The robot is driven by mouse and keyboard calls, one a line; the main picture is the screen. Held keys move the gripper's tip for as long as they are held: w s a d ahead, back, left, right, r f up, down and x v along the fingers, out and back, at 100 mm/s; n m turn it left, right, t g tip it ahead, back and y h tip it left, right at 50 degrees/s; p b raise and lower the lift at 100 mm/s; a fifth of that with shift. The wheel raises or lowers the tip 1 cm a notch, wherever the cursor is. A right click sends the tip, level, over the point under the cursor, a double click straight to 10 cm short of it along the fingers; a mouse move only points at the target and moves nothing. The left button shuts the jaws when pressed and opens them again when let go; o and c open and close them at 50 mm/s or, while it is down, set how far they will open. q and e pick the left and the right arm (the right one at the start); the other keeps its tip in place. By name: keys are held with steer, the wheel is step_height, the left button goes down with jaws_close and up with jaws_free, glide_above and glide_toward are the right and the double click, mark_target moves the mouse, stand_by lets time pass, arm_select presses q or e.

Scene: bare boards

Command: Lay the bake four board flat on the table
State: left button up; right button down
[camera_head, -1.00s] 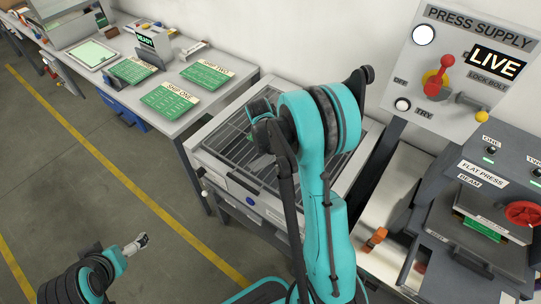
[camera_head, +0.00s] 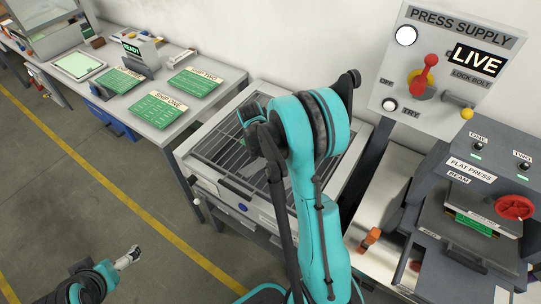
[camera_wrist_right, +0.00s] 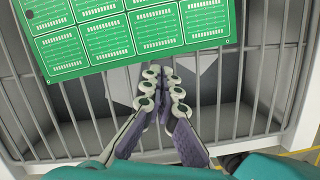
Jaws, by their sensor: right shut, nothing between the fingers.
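A green board (camera_wrist_right: 130,30) with pale printed blocks lies over the bars of a wire rack in the right wrist view, partly cut off at the top. No label on it shows, so I cannot tell whether it is the bake four board. My right gripper (camera_wrist_right: 163,85) is shut and empty, its tips just in front of the board's near edge.
The rack (camera_head: 222,145) sits in a grey frame. On the table (camera_head: 150,125) at the left lie boards SHIP ONE (camera_head: 163,108) and SHIP TWO (camera_head: 195,82), and a READY stand (camera_head: 140,52). A flat press (camera_head: 490,215) and a LIVE supply panel (camera_head: 440,65) stand at the right.

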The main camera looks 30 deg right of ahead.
steer(key=shift+a, duration=1.05)
steer(key=shift+s+a+r+p, duration=0.15)
steer(key=shift+a+r, duration=0.15)
steer(key=shift+r, duration=0.15)
steer(key=shift+s+a+r+p, duration=0.15)
steer(key=shift+a+r, duration=0.1)
steer(key=shift+r, duration=0.15)
arm_select(q)
steer(key=r+p, duration=0.3)
steer(key=shift+s+a+r, duration=0.2)
steer(key=shift+s+r, duration=0.1)
steer(key=shift+s, duration=0.1)
arm_select(e)
steer(key=v, duration=0.8)
steer(key=shift+r, duration=0.15)
steer(key=s+a+r+m+t+y, duration=0.1)
steer(key=s+a+r+m+t, duration=0.2)
steer(key=s+a+r+m, duration=0.2)
steer(key=s+a+r+m+t+y, duration=0.1)
steer(key=s+a+r+m+t, duration=0.3)
steer(key=s+a+m, duration=0.4)
steer(key=s+r+m, duration=0.1)
steer(key=s+m, duration=0.2)
steer(key=m, duration=0.2)
steer(key=shift+s+a+r+m+y, duration=0.15)
steer(key=shift+s+a+m+y, duration=0.2)
steer(key=shift+s+m+y, duration=0.05)
